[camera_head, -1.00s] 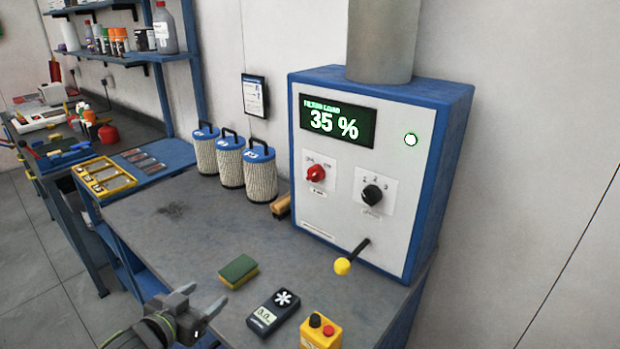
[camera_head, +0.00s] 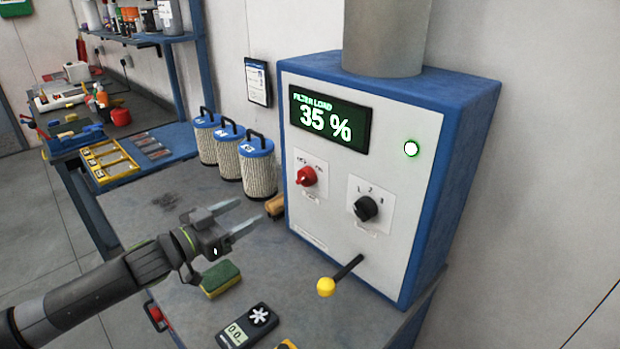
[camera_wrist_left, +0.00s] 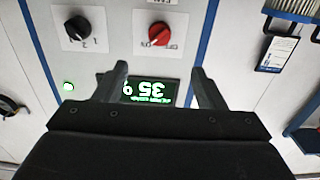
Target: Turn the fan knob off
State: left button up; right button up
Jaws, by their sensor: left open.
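The red knob (camera_head: 306,176) is on the left of the white front panel of a blue cabinet (camera_head: 470,110), on a small label plate. To its right is a black knob (camera_head: 365,208) with numbered positions. In the left wrist view, upside down, the red knob (camera_wrist_left: 159,34) and the black knob (camera_wrist_left: 78,28) show above the fingers. My left gripper (camera_head: 236,217) is open and empty, left of and below the red knob, apart from the panel. In the left wrist view its fingers (camera_wrist_left: 158,80) frame the lit display. My right gripper is out of view.
The display (camera_head: 330,119) reads 35 %, and a green lamp (camera_head: 411,149) is lit. A yellow-tipped lever (camera_head: 326,287) sticks out below. Several filter canisters (camera_head: 227,155) stand left of the cabinet. A sponge (camera_head: 221,279) and a handheld meter (camera_head: 247,325) lie on the bench.

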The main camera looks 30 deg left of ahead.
pick_arm(q)
jog(key=b, duration=0.6)
send_near(300, 181)
jog(key=x, duration=0.9)
jog(key=shift+w+d, duration=0.1)
jog(key=shift+w, duration=0.15)
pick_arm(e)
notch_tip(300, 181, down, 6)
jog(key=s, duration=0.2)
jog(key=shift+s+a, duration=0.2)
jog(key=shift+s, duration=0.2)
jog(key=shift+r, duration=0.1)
pick_arm(q)
jog(key=shift+p, duration=0.3)
jog(key=c, duration=1)
